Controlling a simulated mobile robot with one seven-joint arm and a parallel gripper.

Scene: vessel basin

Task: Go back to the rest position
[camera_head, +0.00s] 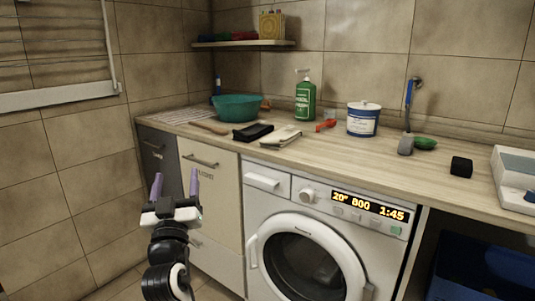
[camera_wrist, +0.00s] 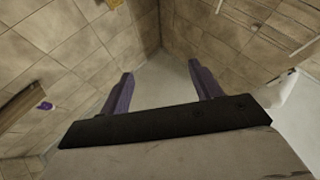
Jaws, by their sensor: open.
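My gripper (camera_head: 175,186) has two purple fingers that stand apart with nothing between them. In the head view it points up in front of the dark and cream cabinets, left of the washing machine and lower than the worktop. In the wrist view my gripper (camera_wrist: 163,88) is also spread and empty, with tiled walls and a pale floor beyond the fingers. It touches nothing that I can see.
The worktop (camera_head: 330,155) holds a teal basin (camera_head: 237,107), a green bottle (camera_head: 305,99), a white-blue tub (camera_head: 363,119) and several small items. The washing machine (camera_head: 320,235) stands below. A wall rack (camera_head: 60,98) is at left. The tiled left corner is free.

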